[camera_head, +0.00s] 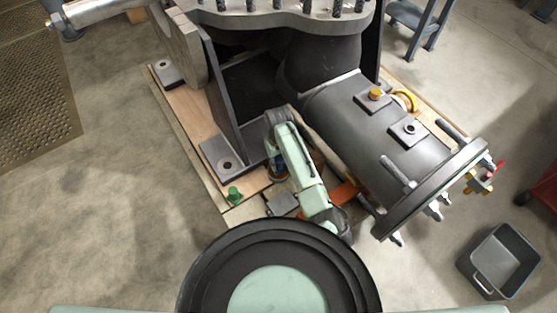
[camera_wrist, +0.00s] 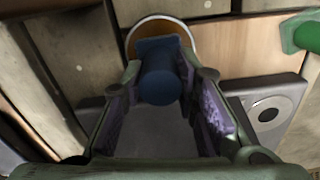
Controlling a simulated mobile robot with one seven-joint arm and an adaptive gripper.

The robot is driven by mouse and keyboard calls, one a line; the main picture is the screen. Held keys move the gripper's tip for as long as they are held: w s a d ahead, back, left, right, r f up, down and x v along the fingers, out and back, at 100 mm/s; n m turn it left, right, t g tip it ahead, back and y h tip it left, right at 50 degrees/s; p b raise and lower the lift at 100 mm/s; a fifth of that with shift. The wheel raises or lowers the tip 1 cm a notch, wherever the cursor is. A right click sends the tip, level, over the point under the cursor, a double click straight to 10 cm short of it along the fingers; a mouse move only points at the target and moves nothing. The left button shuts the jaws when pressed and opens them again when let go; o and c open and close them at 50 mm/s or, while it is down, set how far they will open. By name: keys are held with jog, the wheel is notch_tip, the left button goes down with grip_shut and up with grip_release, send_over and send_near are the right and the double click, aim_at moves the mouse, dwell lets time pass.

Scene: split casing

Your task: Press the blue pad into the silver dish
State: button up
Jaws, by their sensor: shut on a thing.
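The blue pad (camera_wrist: 160,78), a rounded blue stem with a wider flat end, is between the purple-lined fingers of my gripper (camera_wrist: 160,88) in the wrist view. My gripper is shut on its stem. The silver dish (camera_wrist: 158,19), round with a pale rim and brownish inside, shows just beyond the pad's flat end. The pad hides the near part of the dish, so I cannot tell whether they touch. In the head view my arm bends down beside the grey casing and mostly hides the gripper, pad and dish.
The large grey casing (camera_head: 385,125) with a bolted flange stands on a wooden base (camera_head: 178,115). A green knob (camera_head: 234,194) is near the base's front corner; it also shows in the wrist view (camera_wrist: 306,33). A grey bin (camera_head: 499,262) is on the floor at right.

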aim_at(278, 159)
jog(key=shift+f, duration=0.55)
dwell(2.0)
notch_tip(278, 159, up, 7)
jog(key=p, duration=0.7)
jog(key=shift+r+p, duration=0.1)
jog(key=shift+p, duration=0.3)
jog(key=shift+f+b, duration=0.2)
jog(key=shift+b, duration=0.1)
